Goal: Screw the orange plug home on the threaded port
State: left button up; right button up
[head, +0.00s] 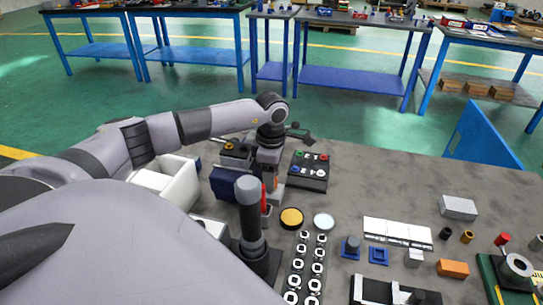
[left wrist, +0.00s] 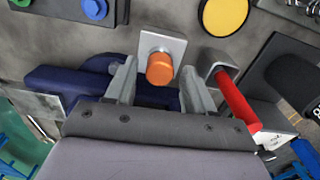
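The orange plug (left wrist: 160,68) shows in the left wrist view, at the port on a light grey square plate (left wrist: 163,45). The plug hides the port's thread, so I cannot tell how far it is screwed in. My left gripper (left wrist: 159,88) has its two fingers apart on either side of the plug, with a visible gap on each side. In the head view my left gripper (head: 268,158) points down over the bench, and it and the arm largely hide the plug. My right gripper is not in view.
A red-handled lever (left wrist: 238,100) stands close right of the left gripper. A dark blue block (left wrist: 75,82) lies beside the left finger. A button box (head: 309,171), yellow disc (head: 291,218) and black post with grey top (head: 250,215) stand nearby.

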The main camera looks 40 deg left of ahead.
pick_arm(q)
grip_shut()
jog(key=shift+m+b, duration=0.3)
jog(key=shift+m, duration=0.3)
jog(key=m, duration=0.3)
jog(key=shift+b, duration=0.4)
jog(key=shift+m, duration=0.5)
jog(key=shift+f+m+b, duration=0.1)
jog(key=shift+m+b, duration=0.35)
jog(key=shift+m, duration=2.15)
jog(key=shift+b, duration=0.3)
